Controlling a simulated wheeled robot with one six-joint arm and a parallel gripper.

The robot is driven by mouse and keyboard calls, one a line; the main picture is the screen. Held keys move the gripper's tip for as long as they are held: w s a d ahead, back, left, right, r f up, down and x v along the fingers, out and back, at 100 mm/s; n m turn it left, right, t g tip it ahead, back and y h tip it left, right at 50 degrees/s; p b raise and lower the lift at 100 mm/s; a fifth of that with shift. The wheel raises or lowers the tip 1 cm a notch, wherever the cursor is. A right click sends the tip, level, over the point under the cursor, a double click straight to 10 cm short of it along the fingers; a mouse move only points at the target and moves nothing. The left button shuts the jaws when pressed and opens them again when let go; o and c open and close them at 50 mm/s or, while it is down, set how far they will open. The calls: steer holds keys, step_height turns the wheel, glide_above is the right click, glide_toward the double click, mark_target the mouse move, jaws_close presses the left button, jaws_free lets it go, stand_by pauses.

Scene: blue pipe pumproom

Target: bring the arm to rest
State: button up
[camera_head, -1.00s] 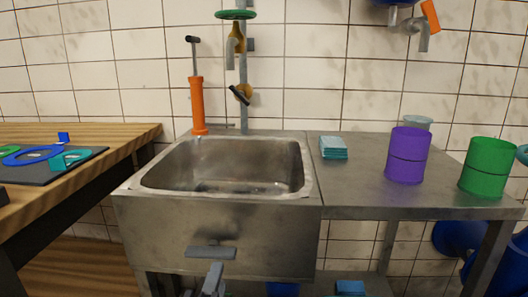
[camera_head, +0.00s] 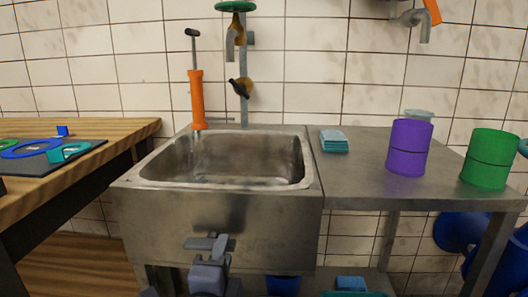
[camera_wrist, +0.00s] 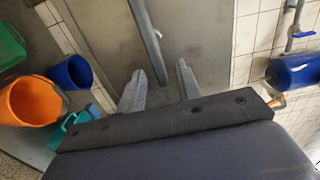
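My gripper (camera_head: 209,243) is in front of the steel sink's (camera_head: 250,225) front face, low in the head view. In the wrist view my gripper (camera_wrist: 160,84) shows two grey fingers spread apart with nothing held between them. A grey bar (camera_wrist: 148,40) runs behind the gap; I cannot tell how far off it is. The rest of my arm is mostly out of view below the head picture.
A wooden table (camera_head: 75,160) stands left of the sink. An orange bucket (camera_wrist: 32,103) and blue bucket (camera_wrist: 72,72) show in the wrist view.

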steer(key=w, duration=0.2)
steer(key=shift+w+d+f+b, duration=0.15)
steer(key=shift+w+b, duration=0.15)
steer(key=shift+b, duration=0.1)
steer(key=shift+r+n+p, duration=0.3)
steer(key=shift+n, duration=0.2)
steer(key=shift+s+r+n+p, duration=0.1)
steer(key=shift+r+n+p, duration=0.15)
steer(key=shift+n, duration=0.45)
steer(key=shift+r+n+p, duration=0.15)
steer(key=shift+n+p, duration=0.15)
steer(key=shift+n, duration=0.4)
